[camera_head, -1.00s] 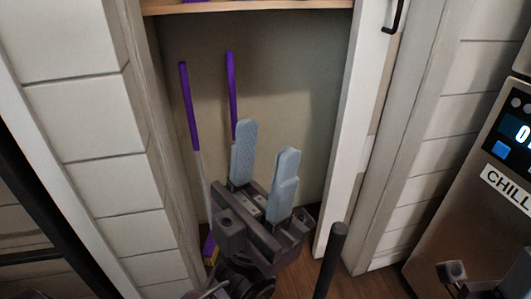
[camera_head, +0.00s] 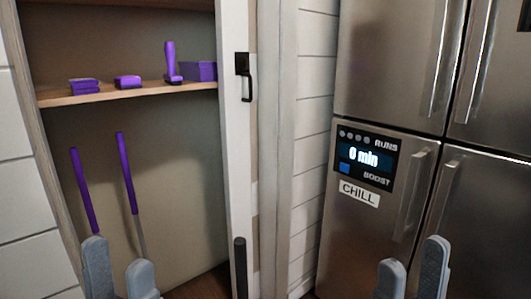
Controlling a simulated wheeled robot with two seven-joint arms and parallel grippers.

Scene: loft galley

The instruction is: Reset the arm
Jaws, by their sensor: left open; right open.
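My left gripper (camera_head: 119,281) is at the bottom left, in front of the open closet. Its two grey fingers stand apart with nothing between them. My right gripper (camera_head: 413,272) is at the bottom right, in front of the steel fridge. Its two grey fingers are also apart and empty. Only the finger ends of both grippers show; the arms are below the picture.
The closet has a wooden shelf (camera_head: 130,94) with several purple items. Two purple-handled poles (camera_head: 84,190) (camera_head: 127,172) stand below it. A white door frame (camera_head: 238,150) with a black handle (camera_head: 245,77) lies between the closet and the fridge (camera_head: 385,60).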

